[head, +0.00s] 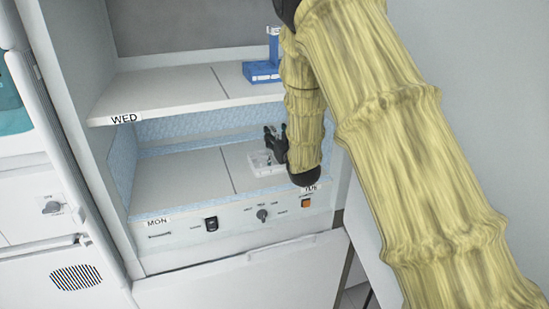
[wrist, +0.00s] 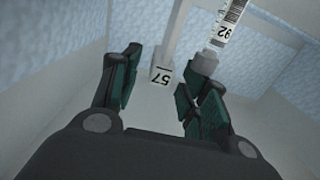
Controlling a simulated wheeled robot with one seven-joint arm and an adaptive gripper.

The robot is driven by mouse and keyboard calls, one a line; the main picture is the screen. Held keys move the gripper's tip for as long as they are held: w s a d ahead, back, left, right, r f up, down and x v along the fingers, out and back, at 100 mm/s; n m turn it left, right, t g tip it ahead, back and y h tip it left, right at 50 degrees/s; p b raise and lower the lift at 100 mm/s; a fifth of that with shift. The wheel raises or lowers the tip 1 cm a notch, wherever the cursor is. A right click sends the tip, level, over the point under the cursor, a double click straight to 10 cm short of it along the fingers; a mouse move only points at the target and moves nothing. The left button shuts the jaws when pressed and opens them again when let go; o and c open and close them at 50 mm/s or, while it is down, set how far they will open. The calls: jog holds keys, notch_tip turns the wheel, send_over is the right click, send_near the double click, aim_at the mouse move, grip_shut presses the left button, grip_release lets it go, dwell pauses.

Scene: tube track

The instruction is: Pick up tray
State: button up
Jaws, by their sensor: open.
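A small pale tray (head: 262,164) sits on the right part of the lower shelf, behind the TUE label. My gripper (head: 275,136) is at this tray, and my arm hides part of it. In the wrist view my gripper (wrist: 160,78) has its two dark fingers spread apart. A white tab labelled 57 (wrist: 161,78) shows between the fingertips. A tube labelled 92 (wrist: 229,25) shows beside and beyond the right finger. I cannot tell whether a finger touches the tray or the tube.
A blue tray (head: 262,72) with a blue upright part stands on the upper shelf (head: 170,92), above my gripper. Patterned blue walls enclose the lower shelf (head: 180,180). Its left part, behind the MON label, is bare. A control panel with knobs (head: 262,215) lies below.

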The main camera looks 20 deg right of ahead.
jog(key=shift+w, duration=0.7)
grip_shut()
jog(key=shift+r, duration=0.15)
